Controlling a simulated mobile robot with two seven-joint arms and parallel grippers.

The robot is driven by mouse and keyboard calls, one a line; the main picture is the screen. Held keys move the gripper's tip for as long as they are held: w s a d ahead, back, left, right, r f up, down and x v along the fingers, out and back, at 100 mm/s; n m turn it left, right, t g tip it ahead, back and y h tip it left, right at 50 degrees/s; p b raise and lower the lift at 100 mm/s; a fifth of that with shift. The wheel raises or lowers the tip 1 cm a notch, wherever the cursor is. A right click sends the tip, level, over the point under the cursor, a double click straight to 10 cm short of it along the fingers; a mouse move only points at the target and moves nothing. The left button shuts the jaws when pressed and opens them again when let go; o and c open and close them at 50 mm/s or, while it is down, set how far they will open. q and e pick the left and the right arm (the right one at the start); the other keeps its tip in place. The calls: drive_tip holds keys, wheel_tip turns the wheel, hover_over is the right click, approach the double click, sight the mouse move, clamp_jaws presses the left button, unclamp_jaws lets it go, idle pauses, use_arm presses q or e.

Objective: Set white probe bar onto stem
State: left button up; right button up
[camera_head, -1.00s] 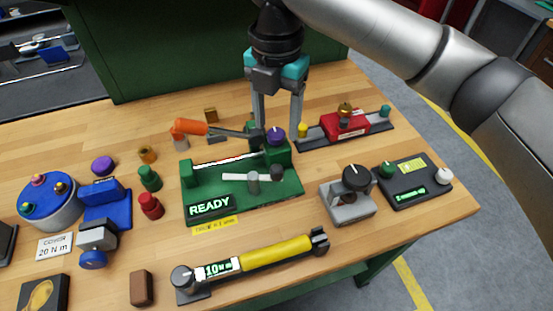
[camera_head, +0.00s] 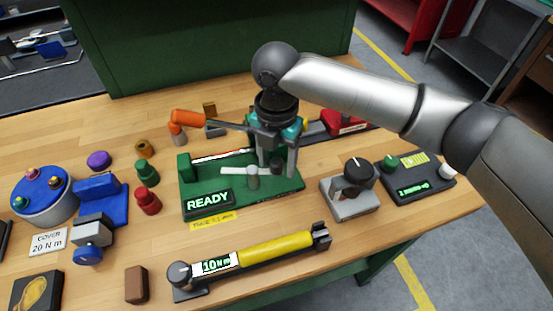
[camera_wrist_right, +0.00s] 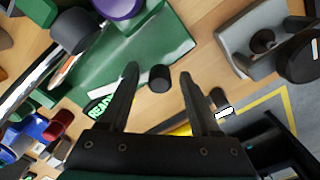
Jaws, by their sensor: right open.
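I cannot tell whether the bar touches that post. A dark knob (camera_head: 276,167) is at the bar's right end. My right gripper (camera_head: 278,174) points down around this knob, with its fingers apart. In the right wrist view, a dark cylinder (camera_wrist_right: 160,78), apparently the knob, sits between the open fingertips (camera_wrist_right: 159,76), apart from both. My left gripper is out of view.
An orange-handled lever (camera_head: 188,117) reaches across behind the fixture, close to my right gripper. A purple knob (camera_wrist_right: 118,6) is near in the wrist view. A grey block with a black dial (camera_head: 350,196) stands right; a yellow torque tool (camera_head: 275,247) lies in front.

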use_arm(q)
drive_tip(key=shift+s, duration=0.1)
use_arm(e)
drive_tip(key=c, duration=0.5)
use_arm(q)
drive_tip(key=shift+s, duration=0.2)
use_arm(e)
clamp_jaws()
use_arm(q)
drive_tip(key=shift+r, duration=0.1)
use_arm(e)
drive_tip(key=shift+s+r+p, duration=0.1)
drive_tip(key=shift+s+p, duration=0.05)
drive_tip(key=shift+p, duration=0.5)
use_arm(q)
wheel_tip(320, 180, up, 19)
drive_tip(key=p, duration=1.8)
use_arm(e)
drive_tip(key=shift+s+a+m, duration=0.6)
drive_tip(key=shift+s+m, duration=0.1)
drive_tip(key=shift+m, duration=1.65)
drive_tip(key=shift+s+a+m, duration=0.55)
drive_tip(key=shift+s+m, duration=0.15)
drive_tip(key=shift+m, duration=1.6)
drive_tip(key=shift+s+a+m, duration=0.6)
drive_tip(key=shift+s+m, duration=0.1)
drive_tip(key=shift+m, duration=1.65)
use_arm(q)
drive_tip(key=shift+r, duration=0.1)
